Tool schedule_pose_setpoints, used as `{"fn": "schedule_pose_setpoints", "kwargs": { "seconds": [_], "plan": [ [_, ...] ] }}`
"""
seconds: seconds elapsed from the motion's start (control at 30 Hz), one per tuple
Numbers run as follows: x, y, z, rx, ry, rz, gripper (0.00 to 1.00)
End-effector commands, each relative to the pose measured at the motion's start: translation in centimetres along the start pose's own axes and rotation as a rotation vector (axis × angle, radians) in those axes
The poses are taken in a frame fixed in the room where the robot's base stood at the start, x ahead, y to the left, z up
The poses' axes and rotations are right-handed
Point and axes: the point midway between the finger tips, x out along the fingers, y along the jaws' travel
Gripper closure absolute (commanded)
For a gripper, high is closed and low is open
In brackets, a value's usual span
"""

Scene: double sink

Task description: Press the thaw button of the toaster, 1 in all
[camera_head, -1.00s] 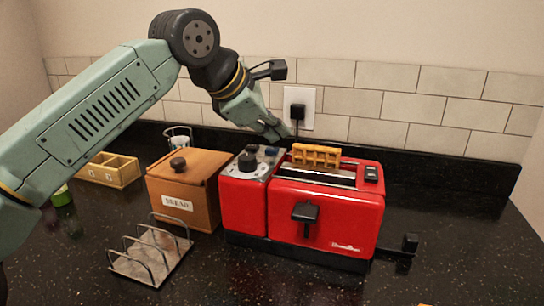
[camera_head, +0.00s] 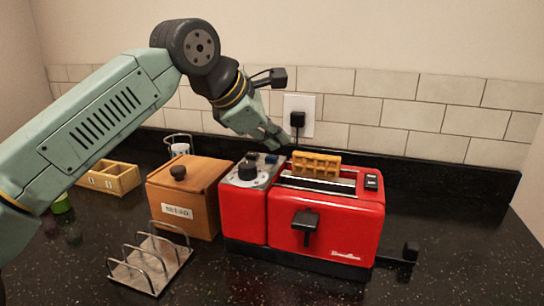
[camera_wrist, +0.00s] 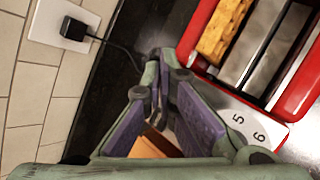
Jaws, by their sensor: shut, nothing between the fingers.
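The red toaster (camera_head: 345,220) stands on the counter, with a waffle (camera_head: 316,164) sticking up from its slot. My gripper (camera_head: 282,143) is shut and empty, tilted down just above the back of this panel. In the wrist view, my gripper (camera_wrist: 163,62) is beside the toaster's rear edge, and its fingers hide most of the panel, including the buttons. I cannot tell whether the fingertips touch anything.
A wooden bread box (camera_head: 185,195) stands close to the toaster's left side, with a wire toast rack (camera_head: 150,262) in front. A wall outlet (camera_head: 299,115) with a black plug and cord is behind the toaster. The counter in front is clear.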

Motion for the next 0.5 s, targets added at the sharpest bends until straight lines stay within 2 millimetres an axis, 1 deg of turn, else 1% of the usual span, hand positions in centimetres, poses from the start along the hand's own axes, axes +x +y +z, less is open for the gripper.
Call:
{"fn": "schedule_pose_setpoints", "kwargs": {
  "seconds": [0.27, 0.5],
  "plan": [
    [0.02, -0.01, -0.01, 0.000, 0.000, 0.000, 1.00],
    [0.57, -0.42, -0.41, -0.001, -0.001, 0.000, 1.00]
  ]
}}
